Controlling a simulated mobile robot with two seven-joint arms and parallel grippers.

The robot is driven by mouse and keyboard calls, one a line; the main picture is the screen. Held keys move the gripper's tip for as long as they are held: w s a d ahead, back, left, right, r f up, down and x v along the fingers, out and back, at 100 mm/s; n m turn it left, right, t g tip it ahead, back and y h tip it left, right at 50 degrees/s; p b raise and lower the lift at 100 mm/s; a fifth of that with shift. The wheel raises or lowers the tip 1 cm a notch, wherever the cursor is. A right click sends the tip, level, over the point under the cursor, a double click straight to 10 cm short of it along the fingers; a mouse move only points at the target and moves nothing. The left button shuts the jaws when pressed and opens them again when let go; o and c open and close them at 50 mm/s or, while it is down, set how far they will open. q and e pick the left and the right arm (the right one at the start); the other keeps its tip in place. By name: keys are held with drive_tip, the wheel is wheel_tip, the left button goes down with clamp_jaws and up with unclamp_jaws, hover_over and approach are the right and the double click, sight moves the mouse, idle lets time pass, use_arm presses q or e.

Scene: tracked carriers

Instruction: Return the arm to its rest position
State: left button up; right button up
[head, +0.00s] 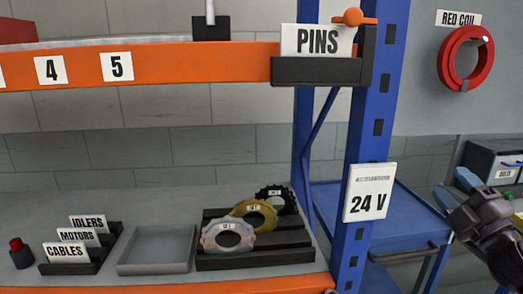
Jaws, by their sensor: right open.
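My right gripper (453,189) is at the right edge of the head view, with its dark wrist coming in from the lower right. Its two light-blue fingertips are apart, and I see nothing between them. It appears in front of the blue cart (372,212) and clear of the shelf rack. My left gripper is not in view.
A blue rack post (378,95) with a 24 V sign (369,192) stands left of the gripper. The lower shelf holds a grey tray (157,266), label cards and several toothed rings. A drawer box (490,160) stands behind the gripper. A red coil (444,68) hangs on the wall.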

drive_tip(key=s+a+f+m+g+h, duration=0.1)
drive_tip(key=s+f+m+g+h, duration=0.35)
drive_tip(key=f, duration=0.85)
drive_tip(key=s+a+f+m+g+h, duration=0.1)
drive_tip(key=f+m, duration=0.7)
drive_tip(key=f, duration=0.5)
drive_tip(key=s+a+f+m+g, duration=0.2)
drive_tip(key=s+a+f, duration=0.3)
drive_tip(key=s+f, duration=0.4)
drive_tip(key=s+a+f+m+g, duration=0.3)
drive_tip(key=s+a+f+m, duration=0.1)
drive_tip(key=s+f, duration=0.5)
drive_tip(key=shift+s+a+f+g, duration=0.25)
drive_tip(key=shift+s+a+g, duration=0.1)
drive_tip(key=shift+s+a, duration=0.4)
drive_tip(key=shift+d, duration=0.1)
